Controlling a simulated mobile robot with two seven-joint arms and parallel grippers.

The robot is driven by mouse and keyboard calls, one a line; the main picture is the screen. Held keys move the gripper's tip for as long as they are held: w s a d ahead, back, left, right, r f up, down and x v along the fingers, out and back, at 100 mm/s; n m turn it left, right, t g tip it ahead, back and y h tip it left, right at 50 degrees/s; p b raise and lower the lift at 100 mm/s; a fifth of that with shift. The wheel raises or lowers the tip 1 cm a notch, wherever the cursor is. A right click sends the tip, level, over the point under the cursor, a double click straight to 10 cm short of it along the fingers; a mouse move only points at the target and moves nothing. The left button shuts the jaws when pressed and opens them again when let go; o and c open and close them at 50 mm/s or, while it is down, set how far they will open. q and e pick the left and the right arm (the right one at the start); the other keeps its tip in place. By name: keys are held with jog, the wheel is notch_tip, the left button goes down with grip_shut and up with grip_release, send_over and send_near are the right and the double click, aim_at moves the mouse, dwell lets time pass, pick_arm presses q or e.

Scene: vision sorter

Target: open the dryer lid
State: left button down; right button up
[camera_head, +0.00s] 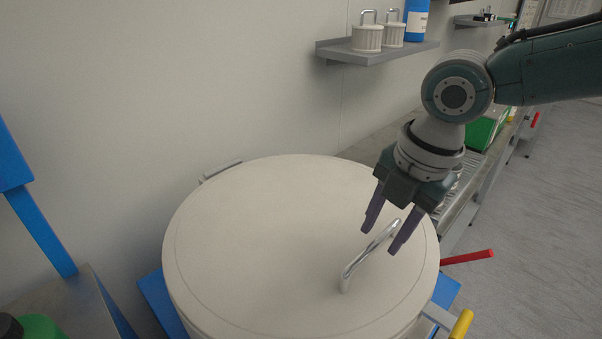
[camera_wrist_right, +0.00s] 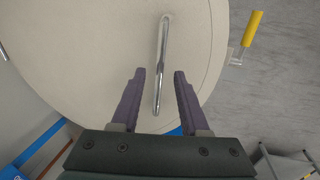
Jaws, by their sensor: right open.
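The dryer lid (camera_head: 255,235) is a large round cream disc, shut flat on the dryer, with a hinge block at its far left edge. A chrome bar handle (camera_head: 366,256) stands on the lid's right side; it also shows in the right wrist view (camera_wrist_right: 161,65). My right gripper (camera_head: 381,239) is open and empty above the lid, its fingertips near the far end of the handle. In the right wrist view the handle runs lengthwise between the two purple fingers (camera_wrist_right: 159,75), with gaps on both sides. My left gripper is not in view.
A yellow-ended lever (camera_head: 461,324) and a red bar (camera_head: 467,257) stick out at the dryer's right. A wall shelf (camera_head: 375,53) with lidded pots is behind. A conveyor (camera_head: 462,190) runs along the wall at right. Open floor (camera_head: 530,240) lies at the right.

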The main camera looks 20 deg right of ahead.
grip_shut()
dwell(0.4)
dwell(1.1)
